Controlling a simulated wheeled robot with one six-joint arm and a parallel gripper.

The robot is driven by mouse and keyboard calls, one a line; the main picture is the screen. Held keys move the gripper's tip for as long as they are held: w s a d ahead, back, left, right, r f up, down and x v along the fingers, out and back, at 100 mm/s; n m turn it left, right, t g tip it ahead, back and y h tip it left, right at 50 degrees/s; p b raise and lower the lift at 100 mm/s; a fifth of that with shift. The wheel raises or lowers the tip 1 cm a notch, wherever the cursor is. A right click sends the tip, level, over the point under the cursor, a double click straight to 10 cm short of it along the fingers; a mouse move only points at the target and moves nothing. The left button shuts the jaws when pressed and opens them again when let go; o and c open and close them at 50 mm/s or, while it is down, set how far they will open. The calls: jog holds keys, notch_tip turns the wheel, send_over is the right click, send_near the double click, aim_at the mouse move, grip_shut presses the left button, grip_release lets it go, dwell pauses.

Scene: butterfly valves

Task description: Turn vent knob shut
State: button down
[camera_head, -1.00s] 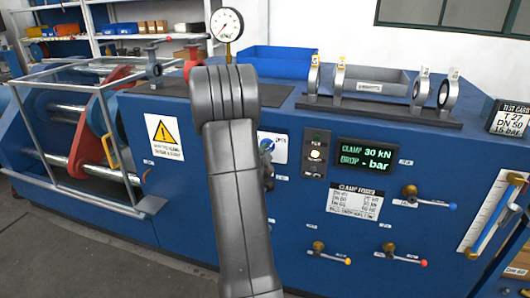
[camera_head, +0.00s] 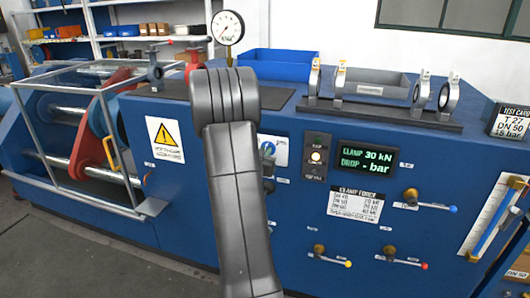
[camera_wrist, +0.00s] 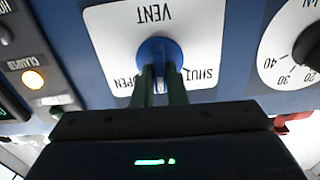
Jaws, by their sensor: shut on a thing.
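The vent knob (camera_wrist: 158,54) is a round blue knob on a white plate (camera_wrist: 112,38) lettered VENT, OPEN and SHUT, upside down in the wrist view. The fingers of my gripper (camera_wrist: 160,88) are closed on the knob from below in that view. The fingers hide its lower part, and I cannot tell its exact angle. In the head view the plate (camera_head: 281,149) is partly behind my grey arm, and the gripper is mostly hidden there too.
A lit CLAMPED lamp (camera_wrist: 33,79) and a dial (camera_wrist: 306,48) flank the plate. On the blue bench front, a display (camera_head: 367,159) reads CLAMP 30 kN, DROP - bar. Several small levers, one blue-tipped (camera_head: 430,204), stick out to the right. A pressure gauge (camera_head: 228,27) stands on top.

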jog(key=n+p, duration=0.2)
jog(key=n, duration=0.4)
jog(key=n+p, duration=0.2)
jog(key=n, duration=0.4)
jog(key=shift+a+f, duration=0.2)
jog(key=shift+n, duration=0.3)
jog(key=c, duration=1.5)
grip_release()
jog(key=shift+o, duration=0.2)
jog(key=b+v, duration=0.1)
jog(key=v, duration=1.2)
jog(key=shift+s, duration=0.35)
jog(key=shift+a+r, duration=0.1)
jog(key=shift+a, duration=0.05)
